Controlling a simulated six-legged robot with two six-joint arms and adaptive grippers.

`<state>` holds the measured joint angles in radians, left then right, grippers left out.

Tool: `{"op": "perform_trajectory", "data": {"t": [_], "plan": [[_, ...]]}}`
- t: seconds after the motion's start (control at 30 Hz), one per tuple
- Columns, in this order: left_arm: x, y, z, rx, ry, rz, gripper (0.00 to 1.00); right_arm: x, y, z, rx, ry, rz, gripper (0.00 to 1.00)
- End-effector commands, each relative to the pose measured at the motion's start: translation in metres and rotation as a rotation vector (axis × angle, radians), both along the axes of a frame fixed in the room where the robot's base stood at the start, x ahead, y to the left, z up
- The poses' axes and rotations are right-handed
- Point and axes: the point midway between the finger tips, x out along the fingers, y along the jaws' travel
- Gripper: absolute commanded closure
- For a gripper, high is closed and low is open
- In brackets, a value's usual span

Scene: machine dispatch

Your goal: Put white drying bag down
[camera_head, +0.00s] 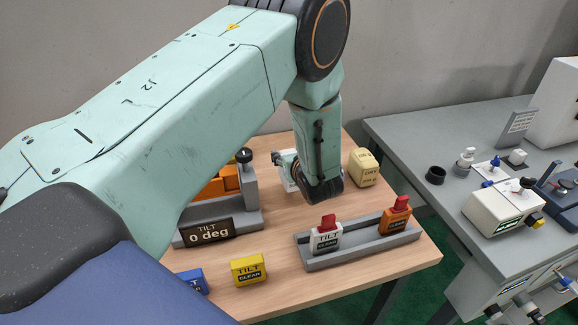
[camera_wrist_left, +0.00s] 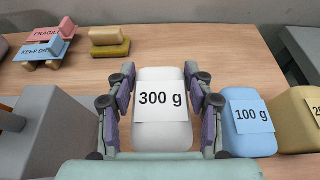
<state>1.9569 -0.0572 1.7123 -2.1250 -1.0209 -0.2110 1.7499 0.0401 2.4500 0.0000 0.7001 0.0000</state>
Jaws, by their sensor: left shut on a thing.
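The white drying bag (camera_wrist_left: 162,136), labelled 300 g, stands upright in the middle of the left wrist view. My left gripper (camera_wrist_left: 159,82) has a finger along each side of it and is shut on it. In the head view, part of the white bag (camera_head: 288,181) shows at the back of the wooden table, left of my wrist, which hides the rest. I cannot tell whether its base touches the table. My right gripper is not in view.
A blue 100 g bag (camera_wrist_left: 247,122) stands close right of the white bag, with a yellow bag (camera_wrist_left: 299,115) beyond. The wooden table (camera_head: 390,271) also holds a grey rack (camera_head: 358,244) with tilt blocks and a tilt fixture (camera_head: 247,195). A grey bench (camera_head: 405,132) stands right.

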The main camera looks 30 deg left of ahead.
Motion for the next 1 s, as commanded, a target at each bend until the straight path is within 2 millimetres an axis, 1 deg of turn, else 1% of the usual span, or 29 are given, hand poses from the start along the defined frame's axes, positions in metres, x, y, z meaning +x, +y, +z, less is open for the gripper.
{"op": "perform_trajectory", "data": {"t": [0.1,0.2,0.3,0.57,0.7,0.73,0.9,1.0], "plan": [[0.0,0.0,-0.016,0.002,0.002,-0.001,0.86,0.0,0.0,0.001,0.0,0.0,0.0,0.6],[0.001,0.001,-0.029,0.002,0.001,-0.001,0.86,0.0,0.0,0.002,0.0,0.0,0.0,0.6],[0.001,0.001,-0.035,0.002,-0.001,0.0,0.86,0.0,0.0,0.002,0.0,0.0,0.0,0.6],[0.001,0.001,-0.036,0.002,-0.001,0.0,0.86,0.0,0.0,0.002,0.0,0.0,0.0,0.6],[0.001,0.001,-0.04,0.002,-0.001,0.0,0.86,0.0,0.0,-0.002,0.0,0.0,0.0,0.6],[0.001,0.001,-0.04,0.001,0.001,0.0,0.46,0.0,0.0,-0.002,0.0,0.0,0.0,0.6],[0.001,0.001,-0.039,0.001,0.001,0.0,0.32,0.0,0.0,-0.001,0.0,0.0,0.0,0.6],[0.001,0.001,-0.039,0.001,0.001,0.0,0.25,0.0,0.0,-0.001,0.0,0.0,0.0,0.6]]}}
